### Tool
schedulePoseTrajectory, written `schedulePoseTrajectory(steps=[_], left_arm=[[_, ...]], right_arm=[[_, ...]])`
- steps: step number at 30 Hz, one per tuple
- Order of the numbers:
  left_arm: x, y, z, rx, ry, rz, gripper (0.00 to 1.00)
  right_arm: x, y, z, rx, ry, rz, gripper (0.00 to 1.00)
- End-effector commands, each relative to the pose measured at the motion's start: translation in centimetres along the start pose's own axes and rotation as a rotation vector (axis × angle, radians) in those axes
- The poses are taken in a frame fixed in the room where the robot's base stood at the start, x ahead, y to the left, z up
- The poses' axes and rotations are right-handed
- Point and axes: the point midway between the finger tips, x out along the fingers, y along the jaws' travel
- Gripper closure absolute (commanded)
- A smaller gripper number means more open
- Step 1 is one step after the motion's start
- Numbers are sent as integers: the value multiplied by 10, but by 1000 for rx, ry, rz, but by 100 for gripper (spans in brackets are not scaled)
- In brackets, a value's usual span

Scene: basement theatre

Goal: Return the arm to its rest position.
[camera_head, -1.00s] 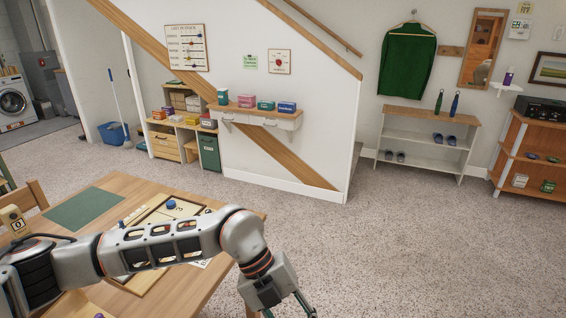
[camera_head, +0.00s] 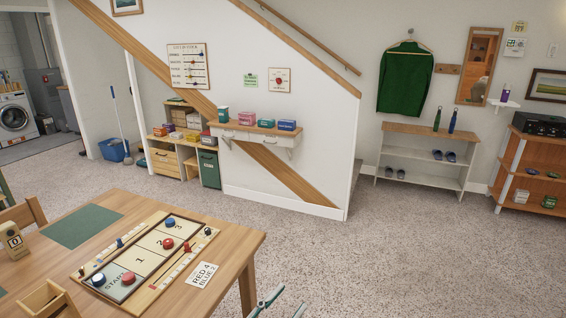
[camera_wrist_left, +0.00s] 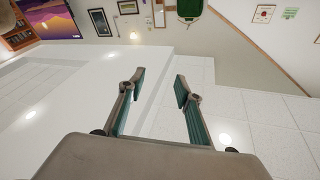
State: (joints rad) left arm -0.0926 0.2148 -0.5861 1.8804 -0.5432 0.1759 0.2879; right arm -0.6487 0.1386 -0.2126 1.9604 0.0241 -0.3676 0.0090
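My left gripper (camera_head: 280,303) shows only at the bottom edge of the head view, just right of the table's corner and in front of the floor. Its two teal-and-grey fingers stand apart. In the left wrist view the same gripper (camera_wrist_left: 160,88) is open with nothing between its fingers. The rest of my left arm is out of the head view. My right gripper is in neither view.
The wooden table (camera_head: 225,245) fills the lower left, with a shuffleboard-type game board (camera_head: 140,264), a score card (camera_head: 203,275) and a green mat (camera_head: 82,226). The speckled floor (camera_head: 400,250) to the right is clear. A white shoe rack (camera_head: 425,179) stands against the wall.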

Motion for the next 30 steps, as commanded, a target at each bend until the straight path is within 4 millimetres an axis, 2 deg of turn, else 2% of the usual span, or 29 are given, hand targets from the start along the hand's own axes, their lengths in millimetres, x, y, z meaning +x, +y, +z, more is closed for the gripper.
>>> schedulePoseTrajectory(steps=[1,3,5,6,10,12,15,18,20,30], left_arm=[[-25,-8,32,-37,-100,-61,66],[-60,-18,72,-74,-235,-132,66],[-93,-22,104,-103,-347,-179,66],[-117,-24,123,-122,-421,-206,66],[-194,-18,173,-175,-638,-261,66],[-230,-13,191,-199,-730,-276,66],[-268,-5,207,-224,-825,-286,66],[-290,0,214,-238,-878,-289,66],[-296,1,216,-243,-892,-290,66],[-297,2,217,-243,-896,-289,66]], right_arm=[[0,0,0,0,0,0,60],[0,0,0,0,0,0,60],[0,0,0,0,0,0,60],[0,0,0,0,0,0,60],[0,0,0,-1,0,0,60],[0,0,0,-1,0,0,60],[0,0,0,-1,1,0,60],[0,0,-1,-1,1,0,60],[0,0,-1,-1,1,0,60],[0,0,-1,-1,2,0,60]])
